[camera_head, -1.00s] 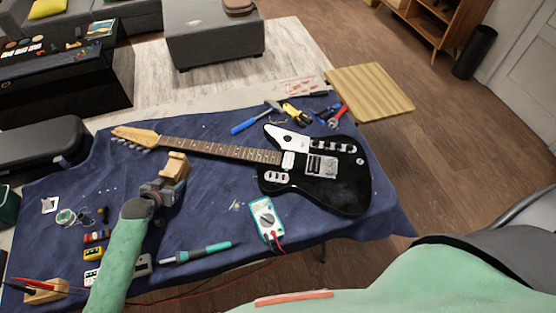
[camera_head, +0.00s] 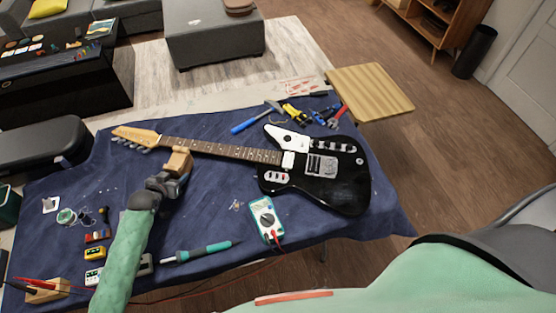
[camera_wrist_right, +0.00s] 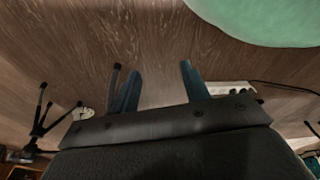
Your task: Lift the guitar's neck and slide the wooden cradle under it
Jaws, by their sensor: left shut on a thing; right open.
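The black electric guitar (camera_head: 340,188) lies face up on the blue cloth, its neck (camera_head: 225,150) pointing left to a pale headstock (camera_head: 135,134). My left gripper (camera_head: 172,179) is shut on the small wooden cradle (camera_head: 179,161) and holds it at the near side of the neck, toward the headstock end. The cradle's top meets the neck's near edge in the head view; whether it touches or reaches beneath the neck I cannot tell. My right gripper (camera_wrist_right: 160,86) is open and empty in the right wrist view, over the wooden floor.
A multimeter (camera_head: 265,218) and a teal-handled soldering iron (camera_head: 205,250) lie on the near side of the cloth (camera_head: 215,215). Several hand tools (camera_head: 295,113) lie behind the guitar. Small parts and boxes lie at left. A wooden stool (camera_head: 370,90) stands beyond the table.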

